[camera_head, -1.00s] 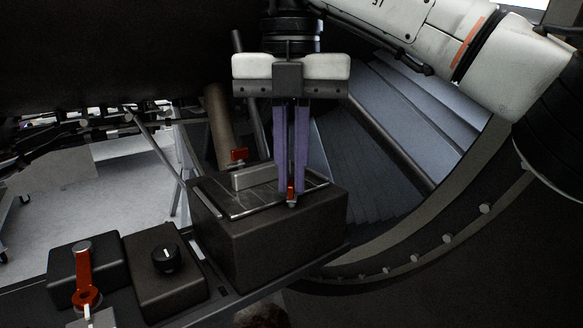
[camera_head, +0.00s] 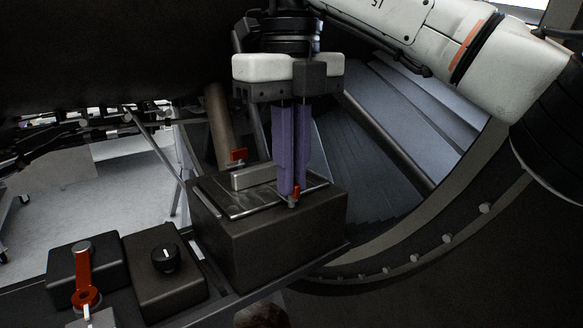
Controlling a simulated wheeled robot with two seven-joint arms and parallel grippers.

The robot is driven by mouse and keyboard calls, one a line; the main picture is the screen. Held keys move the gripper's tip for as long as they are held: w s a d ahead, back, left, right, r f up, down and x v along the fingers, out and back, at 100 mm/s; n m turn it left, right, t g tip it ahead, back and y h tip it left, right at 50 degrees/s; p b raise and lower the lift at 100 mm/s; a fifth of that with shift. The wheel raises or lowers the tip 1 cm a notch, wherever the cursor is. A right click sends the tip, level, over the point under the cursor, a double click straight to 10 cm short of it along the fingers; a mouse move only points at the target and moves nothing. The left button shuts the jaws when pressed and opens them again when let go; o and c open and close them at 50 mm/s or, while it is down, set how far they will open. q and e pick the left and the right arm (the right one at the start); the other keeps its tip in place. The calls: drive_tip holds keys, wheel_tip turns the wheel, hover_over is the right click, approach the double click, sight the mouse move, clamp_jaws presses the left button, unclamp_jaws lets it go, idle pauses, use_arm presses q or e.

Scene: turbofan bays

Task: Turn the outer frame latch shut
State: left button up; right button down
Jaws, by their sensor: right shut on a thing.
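The dark box (camera_head: 275,235) carries a flat metal frame (camera_head: 245,211) on its top. A small red latch (camera_head: 295,192) sits at the frame's near right edge. A second red latch (camera_head: 238,155) stands at the far side. My right gripper (camera_head: 290,190) points down from above, its purple fingers shut on the near red latch. The fingers cover part of that latch, so its exact angle is hard to tell. I cannot see my left gripper.
A pale block (camera_head: 253,177) lies on the box top beside the fingers. A box with a red lever (camera_head: 84,270) and a box with a black knob (camera_head: 165,258) stand at the lower left. The curved engine rim (camera_head: 430,247) lies to the right.

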drive_tip(key=shift+r, duration=0.15)
idle(0.3)
drive_tip(key=c, duration=1.9)
unclamp_jaws()
